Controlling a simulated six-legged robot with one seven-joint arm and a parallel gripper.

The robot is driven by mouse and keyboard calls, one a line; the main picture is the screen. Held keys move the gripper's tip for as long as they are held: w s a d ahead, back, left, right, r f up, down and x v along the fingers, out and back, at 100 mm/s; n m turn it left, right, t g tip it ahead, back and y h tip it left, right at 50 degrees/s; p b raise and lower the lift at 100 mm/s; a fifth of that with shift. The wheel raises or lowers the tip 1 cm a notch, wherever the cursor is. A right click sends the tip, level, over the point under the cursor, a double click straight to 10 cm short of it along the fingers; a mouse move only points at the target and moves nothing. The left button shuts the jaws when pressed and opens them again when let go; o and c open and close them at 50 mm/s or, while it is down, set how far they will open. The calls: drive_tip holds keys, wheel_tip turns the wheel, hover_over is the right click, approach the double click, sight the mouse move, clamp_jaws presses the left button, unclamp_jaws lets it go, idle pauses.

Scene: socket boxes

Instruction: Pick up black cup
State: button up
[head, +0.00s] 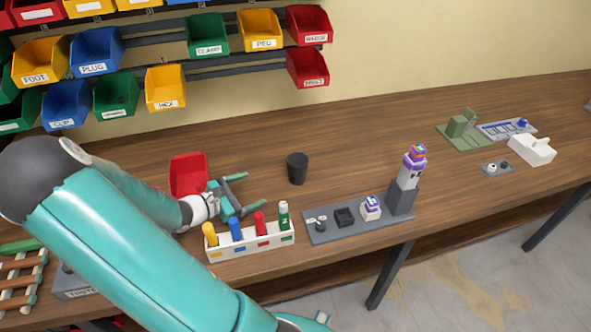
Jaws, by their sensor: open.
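The black cup (297,168) stands upright on the wooden table, a little behind the grey plate. My gripper (245,193) is open and empty, low over the table to the left of the cup. Its two fingers point right, toward the cup, with a clear gap between fingertips and cup. My teal arm comes in from the lower left.
A white rack (250,241) with several coloured pegs stands in front of my gripper. A grey plate (350,230) with small parts and a tall figure is at its right. A red bin (188,174) sits behind my wrist.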

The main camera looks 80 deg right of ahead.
drive_tip(key=s+d+n+h, duration=0.1)
drive_tip(key=s+d, duration=0.1)
drive_tip(key=s+d+n+g+h, duration=0.1)
drive_tip(key=s+d+n, duration=0.1)
drive_tip(key=shift+d+r+g, duration=0.2)
drive_tip(key=shift+d+g, duration=0.05)
drive_tip(key=shift+g, duration=0.05)
approach(304, 161)
drive_tip(key=x, duration=0.4)
drive_tip(key=shift+s+a+r, duration=0.1)
drive_tip(key=shift+s+r, duration=0.05)
drive_tip(key=x, duration=0.5)
drive_tip(key=shift+c, duration=0.4)
drive_tip(key=c, duration=0.9)
